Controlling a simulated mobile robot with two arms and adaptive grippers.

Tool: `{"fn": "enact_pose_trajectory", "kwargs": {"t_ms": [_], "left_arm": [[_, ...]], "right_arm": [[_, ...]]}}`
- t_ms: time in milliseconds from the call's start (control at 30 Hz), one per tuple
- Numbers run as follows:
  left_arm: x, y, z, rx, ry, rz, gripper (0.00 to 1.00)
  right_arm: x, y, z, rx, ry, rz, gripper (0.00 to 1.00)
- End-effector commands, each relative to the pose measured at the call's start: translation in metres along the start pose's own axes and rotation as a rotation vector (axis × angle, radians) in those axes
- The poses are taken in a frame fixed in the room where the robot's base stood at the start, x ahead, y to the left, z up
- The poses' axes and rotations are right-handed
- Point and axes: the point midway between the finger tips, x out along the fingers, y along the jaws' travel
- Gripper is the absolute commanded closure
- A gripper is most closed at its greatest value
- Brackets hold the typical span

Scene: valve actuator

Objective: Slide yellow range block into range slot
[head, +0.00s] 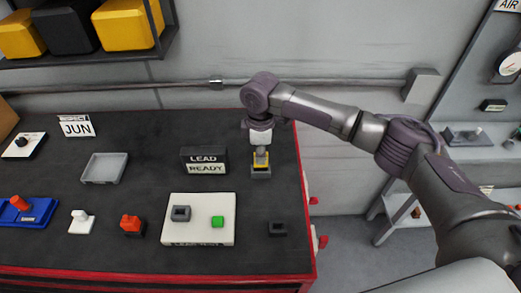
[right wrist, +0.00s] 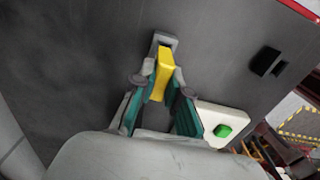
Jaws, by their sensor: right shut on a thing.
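The yellow range block (head: 261,158) is between the fingers of my right gripper (head: 260,150), near the right side of the dark bench. It also shows in the right wrist view (right wrist: 160,75), with a finger on each side. A grey slotted holder (head: 261,172) is right below the block in the head view. In the right wrist view the holder (right wrist: 165,40) is at the block's far end. The block's end overlaps the holder's opening; how deep it sits is hidden. My left gripper is out of view.
A LEAD READY sign (head: 205,161) stands left of the gripper. In front are a white plate (head: 187,239) with a grey bracket and a green button (head: 217,222), and a small dark block (head: 277,229). A grey tray (head: 104,168) is at left. The bench's right edge is close.

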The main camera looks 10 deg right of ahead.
Motion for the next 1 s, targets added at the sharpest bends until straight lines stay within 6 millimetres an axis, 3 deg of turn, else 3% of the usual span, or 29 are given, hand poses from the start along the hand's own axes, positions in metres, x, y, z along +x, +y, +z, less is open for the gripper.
{"fn": "enact_pose_trajectory", "kwargs": {"t_ms": [1000], "left_arm": [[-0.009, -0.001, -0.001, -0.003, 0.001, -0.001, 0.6]], "right_arm": [[0.001, 0.0, -0.001, 0.001, 0.001, 0.0, 1.0]]}}
